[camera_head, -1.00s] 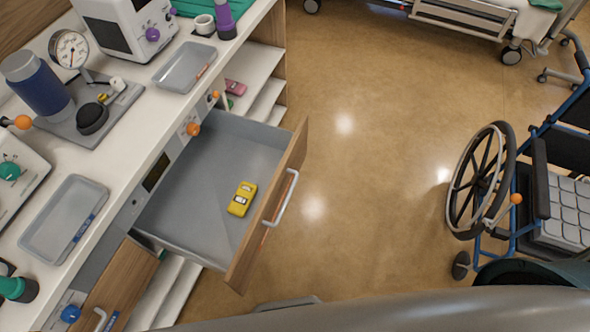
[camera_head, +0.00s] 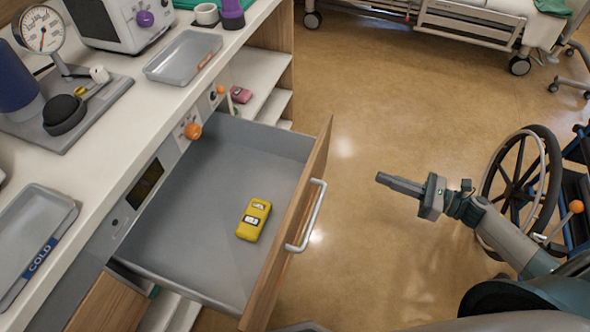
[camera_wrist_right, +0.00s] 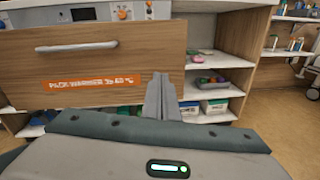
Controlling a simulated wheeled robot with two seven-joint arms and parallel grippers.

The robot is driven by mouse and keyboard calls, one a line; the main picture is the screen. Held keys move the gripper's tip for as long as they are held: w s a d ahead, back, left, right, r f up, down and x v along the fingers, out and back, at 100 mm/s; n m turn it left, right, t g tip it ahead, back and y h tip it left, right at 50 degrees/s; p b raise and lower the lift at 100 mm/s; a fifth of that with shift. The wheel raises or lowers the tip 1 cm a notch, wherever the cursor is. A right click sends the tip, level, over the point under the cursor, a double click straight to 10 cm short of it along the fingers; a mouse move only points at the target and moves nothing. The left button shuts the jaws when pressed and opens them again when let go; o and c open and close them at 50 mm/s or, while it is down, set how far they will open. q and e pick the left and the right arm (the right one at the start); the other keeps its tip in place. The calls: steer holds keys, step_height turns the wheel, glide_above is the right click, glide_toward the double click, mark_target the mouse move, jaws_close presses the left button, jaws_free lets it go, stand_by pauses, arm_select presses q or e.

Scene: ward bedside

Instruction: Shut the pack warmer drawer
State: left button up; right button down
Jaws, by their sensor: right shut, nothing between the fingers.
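The pack warmer drawer (camera_head: 215,190) stands pulled open from the counter, with a yellow pack (camera_head: 254,219) lying inside it. Its wooden front carries a pale bar handle (camera_head: 306,216). In the right wrist view the drawer front (camera_wrist_right: 120,65) faces me, with its handle (camera_wrist_right: 76,47) and an orange label reading PACK WARMER. My right gripper (camera_head: 380,178) is shut and empty, to the right of the drawer front and apart from it in the head view. Its closed fingers (camera_wrist_right: 161,82) show in the wrist view in front of the front's right part. My left gripper is not in view.
The counter holds a grey tray (camera_head: 183,55), a tray marked COLD (camera_head: 32,240) and a gauge (camera_head: 41,30). Open shelves (camera_head: 262,75) lie beyond the drawer. A wheelchair (camera_head: 535,180) stands at the right and a bed (camera_head: 450,25) at the back. The floor between is clear.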

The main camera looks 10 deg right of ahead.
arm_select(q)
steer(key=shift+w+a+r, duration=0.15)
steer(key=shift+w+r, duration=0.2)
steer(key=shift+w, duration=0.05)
arm_select(e)
steer(key=n, duration=0.1)
steer(key=a+r+n+g+y, duration=0.1)
steer(key=n, duration=0.1)
steer(key=shift+s+a+r, duration=0.3)
steer(key=p, duration=0.2)
glide_toward(320, 162)
steer(key=x, duration=0.3)
steer(key=p+x, duration=0.1)
steer(key=shift+w+a+r, duration=0.25)
steer(key=shift+a+r, duration=0.05)
steer(key=shift+r, duration=0.05)
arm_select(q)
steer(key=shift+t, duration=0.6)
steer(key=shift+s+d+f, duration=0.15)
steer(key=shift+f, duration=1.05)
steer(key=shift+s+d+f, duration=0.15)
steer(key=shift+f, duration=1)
arm_select(e)
steer(key=shift+w+a+f, duration=0.2)
steer(key=shift+w+a, duration=0.3)
steer(key=shift+a, duration=0.2)
steer(key=shift+a, duration=0.1)
